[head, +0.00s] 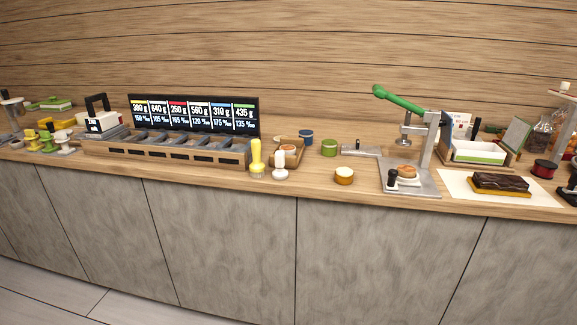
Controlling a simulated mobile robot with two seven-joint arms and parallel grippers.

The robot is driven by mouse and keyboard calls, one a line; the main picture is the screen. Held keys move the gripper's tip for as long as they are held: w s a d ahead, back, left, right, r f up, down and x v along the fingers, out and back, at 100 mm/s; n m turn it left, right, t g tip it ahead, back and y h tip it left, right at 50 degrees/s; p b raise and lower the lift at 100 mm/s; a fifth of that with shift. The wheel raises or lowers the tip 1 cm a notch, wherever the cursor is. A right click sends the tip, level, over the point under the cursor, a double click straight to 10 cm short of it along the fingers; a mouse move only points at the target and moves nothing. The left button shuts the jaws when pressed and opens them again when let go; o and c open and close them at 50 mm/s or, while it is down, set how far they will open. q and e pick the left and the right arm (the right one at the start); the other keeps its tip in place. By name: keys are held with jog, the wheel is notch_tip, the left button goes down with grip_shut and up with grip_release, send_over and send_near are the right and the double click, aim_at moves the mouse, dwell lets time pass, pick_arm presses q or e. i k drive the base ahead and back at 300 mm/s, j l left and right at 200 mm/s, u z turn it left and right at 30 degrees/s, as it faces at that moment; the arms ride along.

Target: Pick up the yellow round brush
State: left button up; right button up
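The yellow round brush (256,158) stands upright on the counter, handle up and bristles down. Neither of my grippers shows in the head view.
The wooden counter (315,181) has clear room in front of the brushes. Behind them are the compartment tray (170,152), a display of weights (195,113) and a wooden holder (290,153).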

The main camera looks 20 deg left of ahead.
aim_at(257, 168)
jog(key=i+j+z, duration=0.1)
jog(key=j+z, duration=0.35)
jog(key=j, duration=0.15)
jog(key=j+z, duration=0.45)
jog(key=j, duration=0.2)
jog(key=j+z, duration=0.45)
jog(key=j, duration=0.2)
